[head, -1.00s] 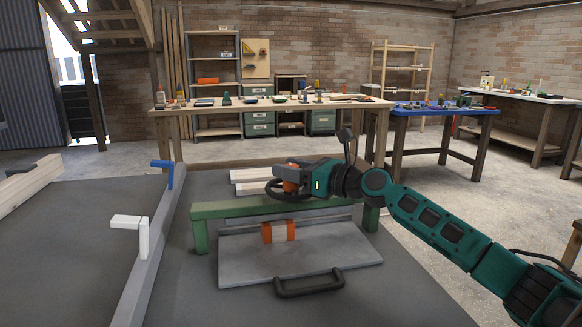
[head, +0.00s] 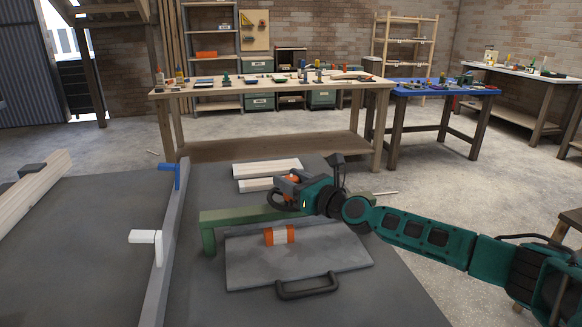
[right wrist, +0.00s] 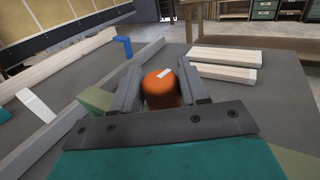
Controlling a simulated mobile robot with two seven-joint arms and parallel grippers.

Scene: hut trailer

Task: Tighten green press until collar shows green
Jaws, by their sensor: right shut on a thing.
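The green press (head: 208,238) stands on the grey bench as a low green beam on legs, over a grey plate (head: 240,268). A dark handwheel (head: 276,196) with an orange knob sits above the beam, partly hidden by my gripper. My right gripper (head: 291,186) reaches in from the right and is shut on the orange knob. In the right wrist view the orange knob (right wrist: 162,90), with a pale mark on top, sits between both fingers. An orange block with a pale middle (head: 279,235) lies on the plate below the beam. I cannot make out a green collar. My left gripper is not in view.
A black handle (head: 307,287) sticks out at the plate's front. Pale wood pieces (head: 267,168) lie behind the press. A grey rail (head: 160,250) with a blue lever (head: 168,175) and a white lever (head: 146,237) runs along the left. The bench front is clear.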

